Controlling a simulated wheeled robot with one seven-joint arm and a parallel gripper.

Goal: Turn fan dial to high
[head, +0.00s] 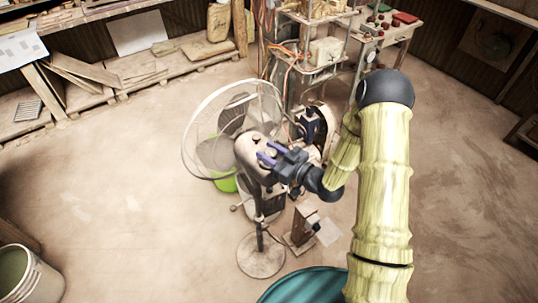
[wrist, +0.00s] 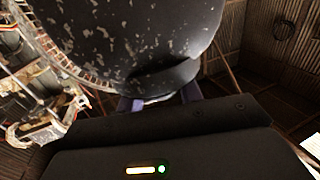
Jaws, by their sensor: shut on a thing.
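The standing fan (head: 250,148) is in the middle of the head view, with a wire cage, a pale motor housing and a round base on the floor. My gripper (head: 266,154) is at the back of the motor housing, its purple fingers against it. In the wrist view the fan's dark, chipped housing (wrist: 130,40) fills the top. My gripper (wrist: 158,102) shows there just below it, fingers shut on a small part at the housing's lower edge. That part appears to be the fan dial, mostly hidden by the housing and the gripper body; its setting cannot be read.
A cluttered metal rack (head: 318,60) stands close behind the fan. A teal round surface (head: 305,287) is at the bottom. Open floor lies to the left.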

